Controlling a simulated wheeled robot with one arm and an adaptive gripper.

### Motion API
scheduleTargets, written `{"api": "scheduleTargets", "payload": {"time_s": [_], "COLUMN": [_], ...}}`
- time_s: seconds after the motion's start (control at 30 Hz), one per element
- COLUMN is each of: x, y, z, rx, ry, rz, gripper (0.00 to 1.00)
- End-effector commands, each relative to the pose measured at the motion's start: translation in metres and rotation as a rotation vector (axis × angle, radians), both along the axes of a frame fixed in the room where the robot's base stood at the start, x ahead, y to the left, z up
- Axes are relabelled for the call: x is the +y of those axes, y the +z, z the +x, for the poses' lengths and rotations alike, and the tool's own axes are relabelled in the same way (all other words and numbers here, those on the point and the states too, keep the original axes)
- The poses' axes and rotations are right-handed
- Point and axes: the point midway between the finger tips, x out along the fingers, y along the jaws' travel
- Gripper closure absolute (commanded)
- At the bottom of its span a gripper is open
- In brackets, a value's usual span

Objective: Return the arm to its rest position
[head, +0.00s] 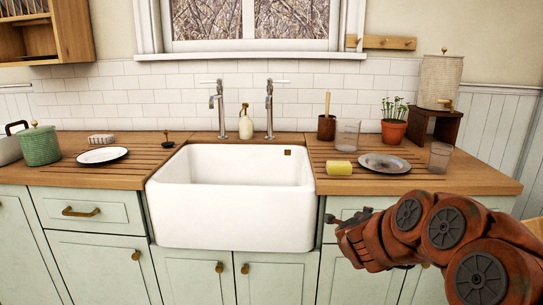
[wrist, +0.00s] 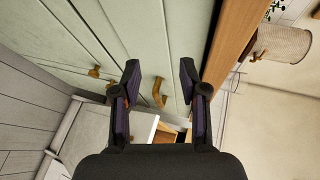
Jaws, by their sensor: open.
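My arm, red-brown with dark round joint covers, reaches in from the lower right of the head view. My gripper (head: 350,218) hangs in front of the cabinet fronts, just below the right counter's front edge. In the wrist view my gripper (wrist: 158,85) shows two dark fingers spread wide apart with nothing between them. Behind the fingers are pale green cabinet doors (wrist: 130,30) and a brass handle (wrist: 159,93). The fingers appear apart from the handle, though the exact gap cannot be told.
A white sink (head: 232,215) sits mid-counter. The right counter (head: 455,181) holds a yellow sponge (head: 341,169), a grey plate (head: 385,163), glasses (head: 440,157) and a potted plant (head: 393,131). On the left are a white plate (head: 102,155) and a green pot (head: 40,146).

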Motion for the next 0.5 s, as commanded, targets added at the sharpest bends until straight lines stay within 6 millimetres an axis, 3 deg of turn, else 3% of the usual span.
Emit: {"api": "scheduleTargets", "payload": {"time_s": [0.03,0.27,0.5], "x": [0.019,0.113,0.184], "y": [0.027,0.084,0.12], "z": [-0.001,-0.03,-0.105], "rx": [0.015,0.137,0.308], "ry": [0.083,0.491,0.883], "rz": [-0.009,-0.096,-0.249], "gripper": [0.57,0.57,0.57]}}
